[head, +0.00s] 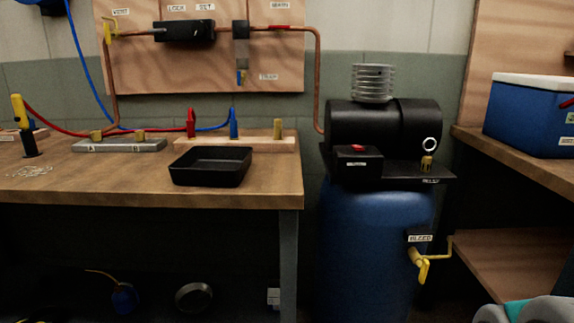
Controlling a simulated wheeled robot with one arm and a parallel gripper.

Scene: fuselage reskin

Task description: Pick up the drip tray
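The drip tray (208,178) appears to be the black, shallow, open-topped rectangular tray on the wooden workbench (80,188). It sits upright near the bench's front right corner, and it looks empty. My gripper is not in view. A grey and teal rounded part at the bottom right edge looks like my own arm.
Behind the tray is a wooden strip (262,145) with red, blue and brass fittings. A grey block (120,146) lies to its left. A blue compressor tank (375,250) stands right of the bench. A blue cooler (530,118) sits on the right shelf.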

